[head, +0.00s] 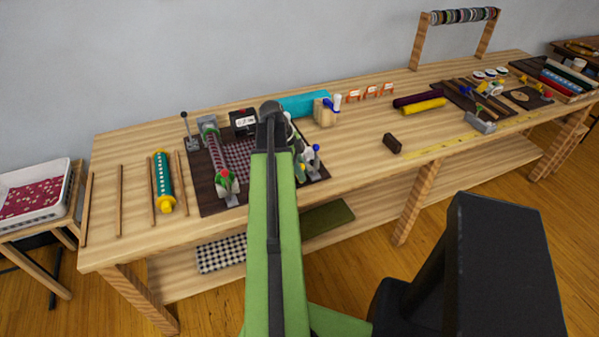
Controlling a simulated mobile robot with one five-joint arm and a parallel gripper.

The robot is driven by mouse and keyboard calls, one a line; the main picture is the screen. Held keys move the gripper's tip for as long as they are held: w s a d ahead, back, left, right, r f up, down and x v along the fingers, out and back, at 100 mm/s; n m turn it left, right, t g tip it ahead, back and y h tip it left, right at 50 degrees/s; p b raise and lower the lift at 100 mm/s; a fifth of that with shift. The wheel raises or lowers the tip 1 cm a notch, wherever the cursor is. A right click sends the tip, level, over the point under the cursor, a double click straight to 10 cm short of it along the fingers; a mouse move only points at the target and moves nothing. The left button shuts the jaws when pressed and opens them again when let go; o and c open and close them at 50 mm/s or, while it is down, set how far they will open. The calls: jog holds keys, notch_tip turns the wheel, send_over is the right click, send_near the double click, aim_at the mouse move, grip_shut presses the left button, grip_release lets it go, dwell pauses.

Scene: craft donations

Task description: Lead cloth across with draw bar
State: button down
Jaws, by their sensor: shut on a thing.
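The dark checked cloth (238,154) lies flat on a dark brown board (202,182), reaching from a roll (209,138) at the left toward my arm. My green arm crosses the board and covers the cloth's right part. My gripper (292,138) shows only as small pale and dark parts just right of the arm; its fingertips are hidden. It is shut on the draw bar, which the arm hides. A clamp with red and green knobs (226,180) stands at the front left of the board, and one with a blue knob (315,148) stands at the right.
A teal and yellow roller (162,182) and thin wooden sticks (119,200) lie left of the board. A dark brown block (392,143) sits right, with bare table (350,150) between.

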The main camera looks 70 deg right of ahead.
jog(key=c, duration=1.2)
grip_release()
jog(key=shift+s+d, duration=0.25)
jog(key=shift+d, duration=0.05)
jog(key=shift+c, duration=0.2)
jog(key=shift+w+a, duration=0.15)
jog(key=p+v, duration=1.6)
jog(key=v, duration=0.1)
jog(key=shift+r, duration=0.2)
jog(key=shift+w+a, duration=0.1)
